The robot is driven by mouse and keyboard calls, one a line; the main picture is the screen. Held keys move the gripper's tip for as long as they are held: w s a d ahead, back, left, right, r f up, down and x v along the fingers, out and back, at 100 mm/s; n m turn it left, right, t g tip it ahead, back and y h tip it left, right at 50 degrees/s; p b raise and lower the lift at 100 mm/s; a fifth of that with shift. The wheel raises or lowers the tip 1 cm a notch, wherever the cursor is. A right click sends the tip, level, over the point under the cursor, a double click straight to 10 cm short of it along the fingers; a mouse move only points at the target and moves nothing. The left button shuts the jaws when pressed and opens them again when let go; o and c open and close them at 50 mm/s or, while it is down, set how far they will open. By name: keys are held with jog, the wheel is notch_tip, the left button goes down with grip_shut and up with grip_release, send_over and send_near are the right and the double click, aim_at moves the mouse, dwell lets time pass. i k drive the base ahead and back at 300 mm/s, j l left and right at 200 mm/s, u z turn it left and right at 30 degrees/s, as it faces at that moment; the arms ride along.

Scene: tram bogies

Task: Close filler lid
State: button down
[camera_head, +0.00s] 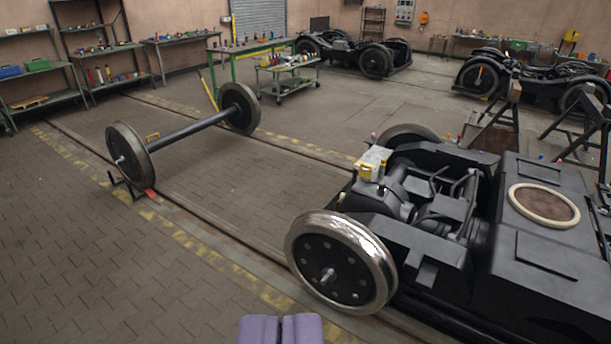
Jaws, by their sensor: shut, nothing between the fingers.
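My gripper (281,326) shows at the bottom edge as two purple fingers side by side, shut and empty. It is in front of the near black bogie (540,262), below and left of its shiny-rimmed wheel (341,262), and looks apart from it. On the bogie's machinery sits a small pale box with yellow parts (374,160). I cannot make out a filler lid for certain, nor whether one is open or shut. A round brown panel with a cream ring (544,205) lies on the bogie's top at the right.
A loose wheelset (190,131) stands on the rails at the left. Shelves (35,66), a green workbench (246,50) and a trolley (289,80) stand behind. More bogies (376,62) are at the back, with dark stands (515,105) at right. The paved floor at lower left is clear.

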aim_at(364, 172)
jog(key=i, duration=1.95)
jog(key=i+j+z, duration=0.1)
jog(key=i, duration=0.45)
jog(key=i+j, duration=0.1)
jog(key=i, duration=0.5)
jog(key=i+j+z, duration=0.15)
jog(key=i, duration=0.4)
jog(key=i+j+z, duration=0.1)
jog(key=i, duration=0.45)
jog(key=j, duration=0.1)
